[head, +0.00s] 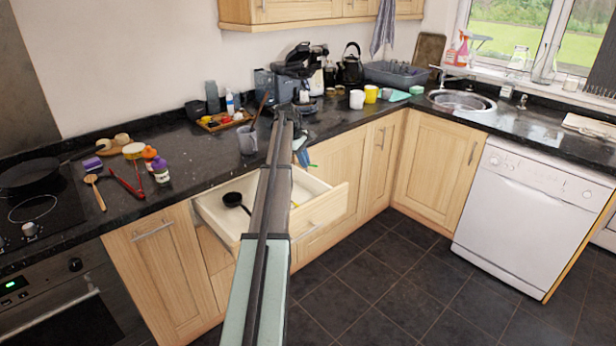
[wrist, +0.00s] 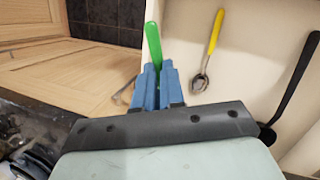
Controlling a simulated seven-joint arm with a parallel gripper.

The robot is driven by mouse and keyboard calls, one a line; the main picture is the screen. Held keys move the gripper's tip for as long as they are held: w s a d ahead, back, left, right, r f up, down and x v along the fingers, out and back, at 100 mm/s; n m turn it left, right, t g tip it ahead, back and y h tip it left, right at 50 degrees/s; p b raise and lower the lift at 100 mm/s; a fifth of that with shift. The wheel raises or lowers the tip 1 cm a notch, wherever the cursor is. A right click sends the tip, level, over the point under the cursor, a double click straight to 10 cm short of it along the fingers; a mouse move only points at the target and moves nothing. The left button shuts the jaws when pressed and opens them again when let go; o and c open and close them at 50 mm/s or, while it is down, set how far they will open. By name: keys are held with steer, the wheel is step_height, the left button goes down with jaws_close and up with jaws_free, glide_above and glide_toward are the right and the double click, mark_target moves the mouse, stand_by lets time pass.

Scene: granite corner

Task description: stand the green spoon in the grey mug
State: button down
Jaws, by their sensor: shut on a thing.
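The green spoon (wrist: 153,42) shows in the wrist view as a green length rising from between the blue fingers of my gripper (wrist: 152,80). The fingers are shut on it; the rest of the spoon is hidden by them. In the head view, my gripper (head: 302,156) is above the far right part of the open drawer, near the counter's front edge, partly hidden by my arm. The grey mug (head: 247,140) stands upright on the counter, to the left of my gripper and apart from it.
The open drawer (head: 325,205) holds a black ladle (head: 234,200), also in the wrist view (wrist: 268,136), and a yellow-handled spoon (wrist: 215,32). A wooden tray (head: 222,123) of small items is left of the mug. A white mug (head: 357,99) and yellow mug (head: 371,94) stand further right.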

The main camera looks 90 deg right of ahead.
steer(key=w+d+r+n+g+h, duration=0.3)
steer(key=w+r+n+g, duration=0.1)
steer(key=w+r, duration=0.5)
steer(key=w+d+r+n+g+h, duration=0.3)
steer(key=w+r+n, duration=0.1)
steer(key=w+r, duration=0.5)
steer(key=w+d+r+n+g+h, duration=0.3)
steer(key=w+r, duration=0.6)
steer(key=r, duration=0.3)
steer(key=shift+n+g, duration=0.5)
steer(key=shift+g, duration=0.3)
steer(key=shift+f, duration=6.95)
steer(key=c, duration=1.1)
jaws_free()
steer(key=shift+c, duration=0.2)
steer(key=shift+w, duration=0.15)
